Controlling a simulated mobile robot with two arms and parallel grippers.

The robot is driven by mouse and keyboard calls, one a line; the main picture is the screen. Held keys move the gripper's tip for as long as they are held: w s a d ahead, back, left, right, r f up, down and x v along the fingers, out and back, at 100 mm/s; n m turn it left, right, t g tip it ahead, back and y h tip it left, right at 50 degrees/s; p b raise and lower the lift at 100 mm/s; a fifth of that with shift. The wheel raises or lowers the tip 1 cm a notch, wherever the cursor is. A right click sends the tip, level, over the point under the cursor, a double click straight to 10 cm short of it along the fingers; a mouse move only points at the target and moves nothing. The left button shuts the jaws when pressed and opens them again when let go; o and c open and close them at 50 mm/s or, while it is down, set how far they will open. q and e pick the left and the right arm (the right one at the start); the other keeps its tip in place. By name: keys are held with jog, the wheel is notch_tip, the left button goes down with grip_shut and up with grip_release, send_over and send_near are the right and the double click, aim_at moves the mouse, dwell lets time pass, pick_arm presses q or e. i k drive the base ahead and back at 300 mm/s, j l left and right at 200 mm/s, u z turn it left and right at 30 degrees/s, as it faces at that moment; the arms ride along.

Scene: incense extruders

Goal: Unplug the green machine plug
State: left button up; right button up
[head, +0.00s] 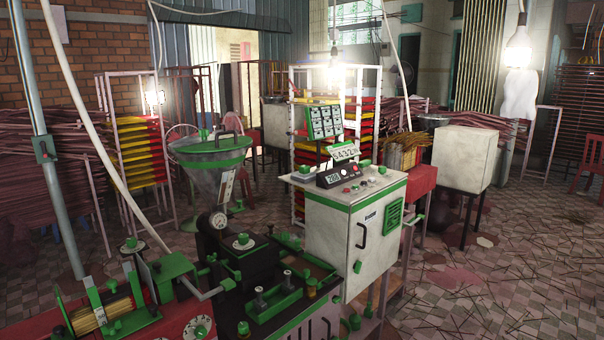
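The green machine (270,290) stands in the lower middle of the head view, with black and green parts and a round gauge. A large grey funnel with a green rim (212,155) rises behind it. A white control cabinet (355,230) with a green vent, a black handle and a lit display adjoins it on the right. I cannot make out a plug or its socket for certain. Small green fittings show low on the cabinet's front, but I cannot tell what they are. Neither of my grippers is in view.
A grey pole with a small green switch box (43,148) stands at the left. A pale cable (85,125) hangs down towards the machine. A white box on legs (465,158) stands behind right. Tiled floor (500,270) at the right is open, with thin sticks scattered about.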

aim_at(304, 169)
jog(key=i+l+u, duration=0.1)
jog(key=u, duration=0.35)
jog(key=l+u, duration=0.35)
jog(key=u, duration=0.15)
jog(key=i+l+u, duration=0.1)
jog(key=l+u, duration=0.2)
jog(key=u, duration=0.15)
jog(key=l+u, duration=0.15)
jog(key=l, duration=0.35)
jog(key=l+u, duration=0.15)
jog(key=l, duration=0.3)
jog(key=k+l+u, duration=0.1)
jog(key=l, duration=0.4)
jog(key=k+l+u, duration=0.15)
jog(key=l, duration=0.3)
jog(key=k+l+u, duration=0.15)
jog(key=l, duration=0.3)
jog(key=k+l+u, duration=0.15)
jog(key=l, duration=0.3)
jog(key=k+l, duration=0.1)
jog(key=l, duration=0.35)
jog(key=k+l, duration=0.15)
jog(key=l, duration=0.3)
jog(key=k+l, duration=0.1)
jog(key=l, duration=0.3)
jog(key=k+l, duration=0.15)
jog(key=l, duration=0.3)
